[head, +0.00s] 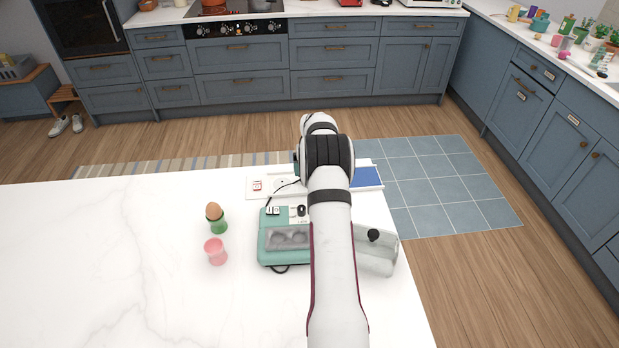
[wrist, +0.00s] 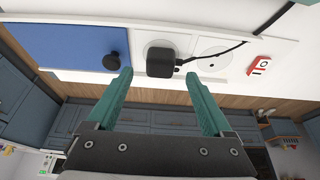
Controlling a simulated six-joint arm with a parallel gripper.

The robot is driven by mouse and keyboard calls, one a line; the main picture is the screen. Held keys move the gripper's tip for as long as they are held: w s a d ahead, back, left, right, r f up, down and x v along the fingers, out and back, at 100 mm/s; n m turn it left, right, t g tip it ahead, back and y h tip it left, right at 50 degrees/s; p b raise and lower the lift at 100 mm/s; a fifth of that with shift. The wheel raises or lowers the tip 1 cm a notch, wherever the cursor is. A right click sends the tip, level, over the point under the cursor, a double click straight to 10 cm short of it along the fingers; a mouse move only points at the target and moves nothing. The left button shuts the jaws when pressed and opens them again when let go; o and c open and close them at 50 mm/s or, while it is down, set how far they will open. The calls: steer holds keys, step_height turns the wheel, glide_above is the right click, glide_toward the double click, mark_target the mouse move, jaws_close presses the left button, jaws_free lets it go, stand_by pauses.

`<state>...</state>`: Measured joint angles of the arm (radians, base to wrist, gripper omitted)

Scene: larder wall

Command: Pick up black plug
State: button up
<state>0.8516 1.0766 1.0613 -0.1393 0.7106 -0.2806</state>
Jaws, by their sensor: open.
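The black plug (wrist: 162,60) sits in the middle of the wrist view, against a pale round socket on a white board (wrist: 222,78). Its black cord (wrist: 222,54) runs off to the upper right. My gripper (wrist: 158,76) is open and empty, with its two teal fingers pointing toward the board. The plug appears between and just beyond the fingertips; I cannot tell the remaining gap. In the head view my arm hides the plug and most of the gripper, while part of the cord (head: 287,185) shows left of the arm.
On the board are a blue panel (wrist: 75,45), a black knob (wrist: 111,61), an empty socket (wrist: 212,64) and a red switch (wrist: 261,65). A teal appliance (head: 268,250) stands near my arm. An egg in a green cup (head: 217,226) and a pink cup (head: 215,252) stand left. The far-left counter is clear.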

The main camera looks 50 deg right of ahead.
steer(key=shift+x, duration=1.1)
jaws_close()
